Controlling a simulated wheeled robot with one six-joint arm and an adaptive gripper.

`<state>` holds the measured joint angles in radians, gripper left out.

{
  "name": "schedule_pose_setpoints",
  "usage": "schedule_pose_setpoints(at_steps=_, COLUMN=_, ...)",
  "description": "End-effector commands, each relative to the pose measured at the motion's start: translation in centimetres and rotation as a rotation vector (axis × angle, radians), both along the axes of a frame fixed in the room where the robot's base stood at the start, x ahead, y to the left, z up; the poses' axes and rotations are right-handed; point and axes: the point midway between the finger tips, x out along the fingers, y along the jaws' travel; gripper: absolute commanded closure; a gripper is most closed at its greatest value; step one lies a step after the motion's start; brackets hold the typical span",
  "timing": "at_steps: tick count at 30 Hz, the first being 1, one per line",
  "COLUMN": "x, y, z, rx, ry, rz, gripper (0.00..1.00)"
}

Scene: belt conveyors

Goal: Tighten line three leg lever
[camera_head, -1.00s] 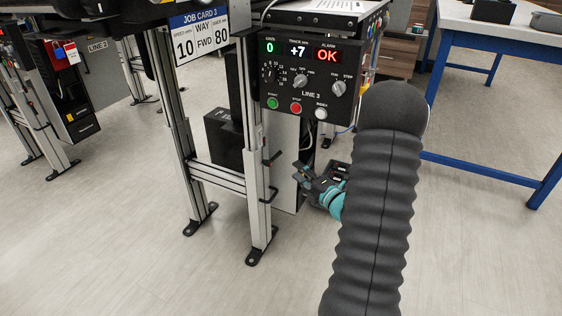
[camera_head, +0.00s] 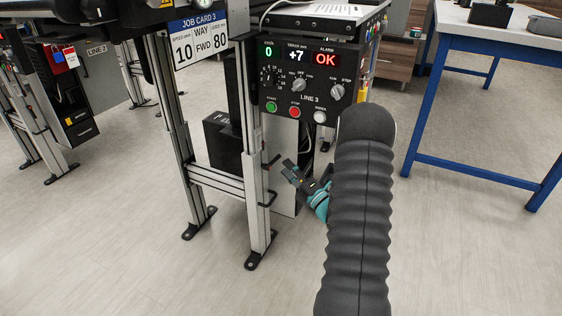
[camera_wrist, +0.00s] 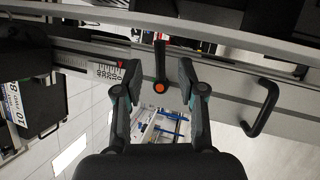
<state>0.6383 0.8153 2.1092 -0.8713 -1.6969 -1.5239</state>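The line 3 leg lever is a small black lever with an orange button (camera_wrist: 159,87) on its end, in the middle of the wrist view. In the head view the lever (camera_head: 272,161) shows small on the right front leg (camera_head: 254,190), below the LINE 3 panel. My gripper (camera_wrist: 159,70) is open, with one finger on each side of the lever and visible gaps on both sides. In the head view my gripper (camera_head: 288,172) is just right of the lever, and my dark ribbed arm hides part of the scene behind it.
A black D-shaped handle (camera_wrist: 265,110) sits right of the lever in the wrist view. A scale with a red pointer (camera_wrist: 106,70) lies to the left. The LINE 3 panel (camera_head: 310,75) reads 0, +7 and OK. A blue-legged table (camera_head: 500,45) stands right; the floor in front is clear.

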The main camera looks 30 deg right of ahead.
Motion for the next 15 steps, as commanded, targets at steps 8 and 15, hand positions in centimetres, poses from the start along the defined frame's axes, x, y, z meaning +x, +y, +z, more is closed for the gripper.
schedule_pose_setpoints(at_steps=8, x=3.3, y=0.9, z=0.9, rx=0.0, ry=0.0, rz=0.001, gripper=0.6)
schedule_pose_setpoints(at_steps=15, x=4.0, y=1.1, z=1.1, rx=0.001, ry=0.001, rz=-0.002, gripper=0.6)
